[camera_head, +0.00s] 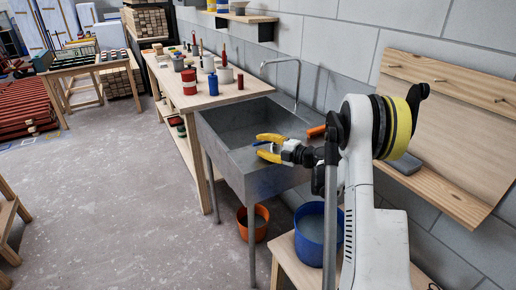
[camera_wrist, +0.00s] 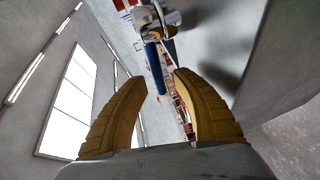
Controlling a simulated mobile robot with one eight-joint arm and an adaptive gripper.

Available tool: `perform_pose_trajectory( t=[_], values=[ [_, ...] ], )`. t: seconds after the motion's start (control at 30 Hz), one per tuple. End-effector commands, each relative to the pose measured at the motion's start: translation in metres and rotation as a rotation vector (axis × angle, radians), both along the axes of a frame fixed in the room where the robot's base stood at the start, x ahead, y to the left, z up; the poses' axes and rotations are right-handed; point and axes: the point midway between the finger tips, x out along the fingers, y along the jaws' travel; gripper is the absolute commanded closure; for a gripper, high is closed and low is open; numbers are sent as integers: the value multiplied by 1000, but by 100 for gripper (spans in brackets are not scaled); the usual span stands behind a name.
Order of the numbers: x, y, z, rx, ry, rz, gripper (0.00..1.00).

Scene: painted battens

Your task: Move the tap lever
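A grey sink (camera_head: 238,122) stands against the block wall, with a thin metal tap spout (camera_head: 297,80) arching over it. My gripper (camera_head: 262,146), with yellow fingers, is over the sink's near part. In the wrist view my gripper (camera_wrist: 160,80) is open, its fingers apart. A shiny metal tap body (camera_wrist: 153,18) is beyond them, with a blue lever (camera_wrist: 154,68) that seems to reach from it toward the gap between the fingertips. I cannot tell whether either finger touches the lever. The lever cannot be made out in the head view.
An orange object (camera_head: 316,131) is at the sink's wall side, partly behind my arm. A workbench (camera_head: 238,92) with paint pots adjoins the sink. An orange bucket (camera_head: 243,226) stands below, and a blue bucket (camera_head: 312,222) on a low wooden stand. The floor at left is open.

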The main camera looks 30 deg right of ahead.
Motion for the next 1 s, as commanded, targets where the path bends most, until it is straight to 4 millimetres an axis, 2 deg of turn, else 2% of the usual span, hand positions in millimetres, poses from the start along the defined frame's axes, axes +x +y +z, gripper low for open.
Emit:
perform_pose_trajectory(
  t=[0.13,0.43,0.47,0.53,0.57,0.83,1.0],
  values=[
    [11,6,-2,0,0,0,66],
    [13,6,-1,0,-1,-1,66],
    [13,6,-1,0,-1,-1,73],
    [13,6,-1,0,-1,-1,94],
    [13,6,-1,0,-1,-1,100],
    [12,4,-1,0,-1,4,100],
    [5,-11,-2,-1,0,31,100]
  ],
)
